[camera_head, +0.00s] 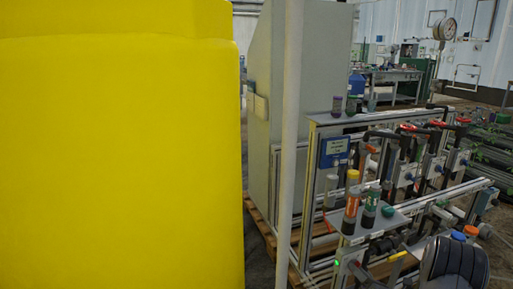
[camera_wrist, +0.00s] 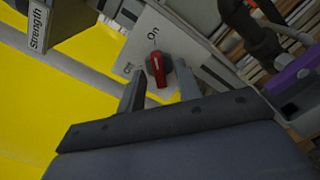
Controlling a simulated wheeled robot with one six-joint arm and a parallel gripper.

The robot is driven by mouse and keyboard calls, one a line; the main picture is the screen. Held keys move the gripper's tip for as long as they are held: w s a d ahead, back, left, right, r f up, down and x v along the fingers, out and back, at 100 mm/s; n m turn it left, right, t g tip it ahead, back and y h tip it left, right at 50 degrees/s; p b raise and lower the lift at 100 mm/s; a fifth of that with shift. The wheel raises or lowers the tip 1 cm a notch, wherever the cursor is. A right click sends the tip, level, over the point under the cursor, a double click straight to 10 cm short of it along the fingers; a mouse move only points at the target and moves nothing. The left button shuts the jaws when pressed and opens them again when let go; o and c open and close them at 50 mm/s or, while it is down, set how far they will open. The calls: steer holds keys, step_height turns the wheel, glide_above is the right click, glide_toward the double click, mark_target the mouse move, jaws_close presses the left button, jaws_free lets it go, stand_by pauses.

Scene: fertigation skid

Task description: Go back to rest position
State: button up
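My gripper (camera_wrist: 160,80) shows in the wrist view with its two dark fingers spread apart. A red rotary knob (camera_wrist: 158,68) on a light grey panel (camera_wrist: 190,52) lies between and just beyond the fingertips. I cannot tell whether either finger touches it. "On" is printed above the knob and "Off" to its left. In the head view, my dark arm (camera_head: 455,262) is at the lower right, in front of the skid (camera_head: 318,195). My fingers cannot be made out there.
A large yellow tank (camera_head: 120,150) fills the left of the head view. A white post (camera_head: 289,130) stands before a grey cabinet (camera_head: 265,70). Bottles (camera_head: 351,205) stand on the skid's shelf, near pipes and red-handled valves (camera_head: 413,128). A purple part (camera_wrist: 292,75) is right of my gripper.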

steer(key=shift+n+b, duration=1.9)
steer(key=shift+n, duration=3)
steer(key=shift+d, duration=0.1)
steer(key=shift+s, duration=0.1)
